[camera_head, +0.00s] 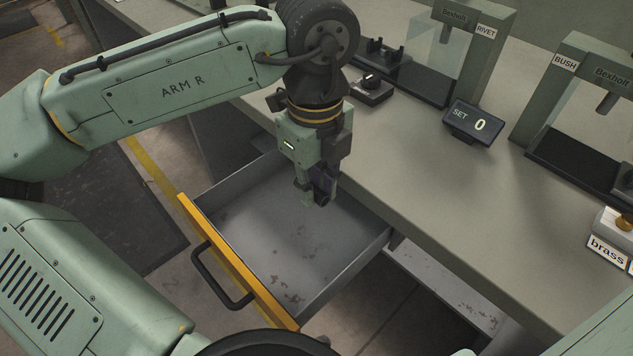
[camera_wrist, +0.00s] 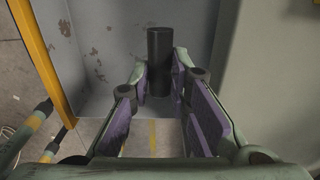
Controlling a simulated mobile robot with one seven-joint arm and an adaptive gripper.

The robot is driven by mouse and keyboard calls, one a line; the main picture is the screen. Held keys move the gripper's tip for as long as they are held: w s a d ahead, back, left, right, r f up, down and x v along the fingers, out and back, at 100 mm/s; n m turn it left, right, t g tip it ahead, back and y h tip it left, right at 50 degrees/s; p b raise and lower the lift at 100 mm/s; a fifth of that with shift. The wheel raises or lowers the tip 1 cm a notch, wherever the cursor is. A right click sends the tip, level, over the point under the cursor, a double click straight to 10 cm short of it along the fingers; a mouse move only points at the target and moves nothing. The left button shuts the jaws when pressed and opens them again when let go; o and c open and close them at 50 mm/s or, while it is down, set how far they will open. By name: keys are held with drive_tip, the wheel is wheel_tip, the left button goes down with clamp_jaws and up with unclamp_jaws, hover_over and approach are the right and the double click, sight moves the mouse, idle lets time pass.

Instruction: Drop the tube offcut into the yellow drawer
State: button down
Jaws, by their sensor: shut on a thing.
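The yellow drawer (camera_head: 240,262) stands pulled out from the bench, with a yellow front, a black handle and a bare grey, worn floor. In the wrist view its yellow front edge (camera_wrist: 42,60) runs down the left. My gripper (camera_head: 314,196) points down over the drawer's inner part, near the bench. In the wrist view my gripper (camera_wrist: 160,88) is shut on the tube offcut (camera_wrist: 159,50), a short dark cylinder between the purple-padded fingertips. In the head view the offcut is hard to tell from the dark fingers. I cannot tell its exact height above the drawer floor.
The bench top (camera_head: 400,150) lies right of the drawer. On it stand a rivet station (camera_head: 450,50), a bush station (camera_head: 590,120), a counter display (camera_head: 473,122) showing 0, and a brass-labelled bin (camera_head: 608,248). A lower shelf (camera_head: 440,280) shows under the bench.

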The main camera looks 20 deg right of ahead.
sight(316, 188)
wheel_tip(316, 188, down, 2)
drive_tip(key=shift+f+b, duration=0.15)
drive_tip(key=shift+b, duration=0.6)
drive_tip(key=c, duration=1.4)
unclamp_jaws()
wheel_tip(316, 188, up, 12)
drive_tip(key=shift+r, duration=0.1)
drive_tip(key=shift+d, duration=0.1)
